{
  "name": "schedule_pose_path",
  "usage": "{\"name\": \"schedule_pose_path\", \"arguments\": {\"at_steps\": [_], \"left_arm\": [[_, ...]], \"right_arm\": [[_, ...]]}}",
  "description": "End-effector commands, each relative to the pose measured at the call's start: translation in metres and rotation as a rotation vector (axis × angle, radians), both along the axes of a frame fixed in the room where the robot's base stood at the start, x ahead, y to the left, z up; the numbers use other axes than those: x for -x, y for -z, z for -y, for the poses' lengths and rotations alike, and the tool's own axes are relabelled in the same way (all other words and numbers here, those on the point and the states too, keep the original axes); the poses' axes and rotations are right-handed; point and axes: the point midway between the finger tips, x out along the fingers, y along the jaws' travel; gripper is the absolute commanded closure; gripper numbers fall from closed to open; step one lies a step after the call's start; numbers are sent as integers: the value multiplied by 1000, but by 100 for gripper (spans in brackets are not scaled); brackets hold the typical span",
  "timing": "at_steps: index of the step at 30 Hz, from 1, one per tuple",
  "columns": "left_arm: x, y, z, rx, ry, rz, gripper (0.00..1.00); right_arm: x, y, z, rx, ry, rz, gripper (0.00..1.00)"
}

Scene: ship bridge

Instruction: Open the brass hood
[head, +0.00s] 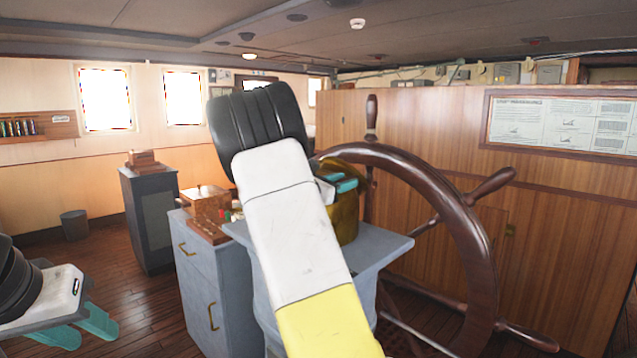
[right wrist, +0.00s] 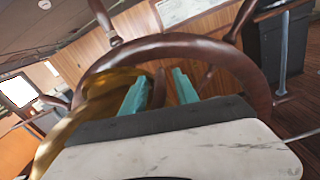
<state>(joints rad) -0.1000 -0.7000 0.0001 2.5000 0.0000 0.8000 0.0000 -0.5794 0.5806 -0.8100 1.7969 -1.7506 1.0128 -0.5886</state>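The brass hood (head: 346,218) stands on a grey pedestal (head: 385,252) in front of the ship's wheel. My right arm hides much of it in the head view. In the right wrist view the curved brass surface (right wrist: 75,118) lies left of my fingers. My right gripper (head: 338,186) is at the top of the hood. In the right wrist view its two teal fingers (right wrist: 160,92) stand apart, with a wheel spoke showing between them. I cannot tell whether a finger touches the hood. My left gripper (head: 78,330) is low at the far left, open and empty.
The large wooden wheel (head: 480,240) is close to the right gripper. A grey cabinet (head: 200,280) with a wooden box (head: 208,203) on it stands left of the pedestal. A dark cabinet (head: 150,220) and a bin (head: 75,224) stand further back. Floor at left is partly clear.

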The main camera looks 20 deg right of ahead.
Motion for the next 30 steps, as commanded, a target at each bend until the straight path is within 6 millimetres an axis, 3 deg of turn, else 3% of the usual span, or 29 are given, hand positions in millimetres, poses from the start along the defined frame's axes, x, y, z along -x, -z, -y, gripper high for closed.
{"name": "schedule_pose_path", "arguments": {"at_steps": [6,12,30], "left_arm": [[0,0,0,0,0,0,64],[0,0,0,0,0,0,64],[0,0,0,0,0,0,64]], "right_arm": [[0,0,0,-1,0,0,64],[0,1,1,-1,1,0,100],[3,3,3,-3,7,-5,100]]}}
